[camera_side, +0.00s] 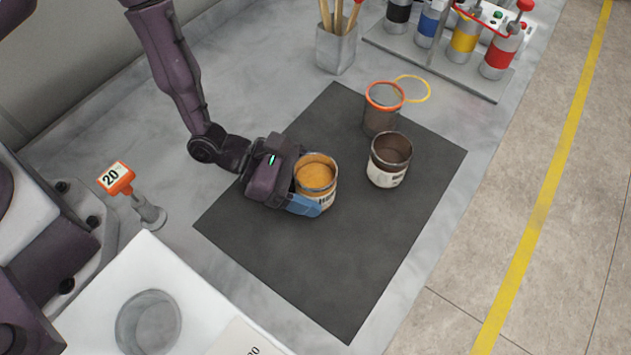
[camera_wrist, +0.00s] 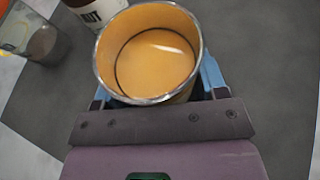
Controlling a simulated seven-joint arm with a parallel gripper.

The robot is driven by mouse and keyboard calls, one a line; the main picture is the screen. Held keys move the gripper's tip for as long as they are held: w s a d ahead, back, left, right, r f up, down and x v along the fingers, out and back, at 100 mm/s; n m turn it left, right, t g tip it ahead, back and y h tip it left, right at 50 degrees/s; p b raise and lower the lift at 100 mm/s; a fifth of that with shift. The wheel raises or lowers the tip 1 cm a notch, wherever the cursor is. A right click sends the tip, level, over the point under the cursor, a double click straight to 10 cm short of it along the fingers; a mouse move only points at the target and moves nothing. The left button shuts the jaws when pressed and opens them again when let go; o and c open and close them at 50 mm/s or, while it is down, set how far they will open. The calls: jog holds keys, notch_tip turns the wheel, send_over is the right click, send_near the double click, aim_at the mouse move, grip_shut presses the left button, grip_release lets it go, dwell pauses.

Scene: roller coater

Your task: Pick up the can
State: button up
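A metal can with orange-yellow contents (camera_side: 316,174) stands upright on the dark mat. It fills the upper middle of the wrist view (camera_wrist: 150,52), its open top towards the camera. My gripper (camera_side: 308,200) is low at the can's left side, its blue fingers around the can. One finger shows along the can's front in the side view. In the wrist view the fingers (camera_wrist: 158,92) lie on both sides, partly hidden under the rim. I cannot tell whether they press on the can. A second can, with dark brown contents (camera_side: 388,165), stands on the mat to the right.
A clear cup with an orange rim (camera_side: 382,112) stands behind the brown can. A yellow ring (camera_side: 412,88) lies near it. A brush holder (camera_side: 336,50) and a bottle rack (camera_side: 440,62) are at the back. The mat's front (camera_side: 335,275) is clear.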

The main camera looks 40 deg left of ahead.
jog(key=c, duration=0.5)
jog(key=shift+c, duration=0.2)
jog(key=shift+r, duration=0.1)
notch_tip(320, 180, up, 10)
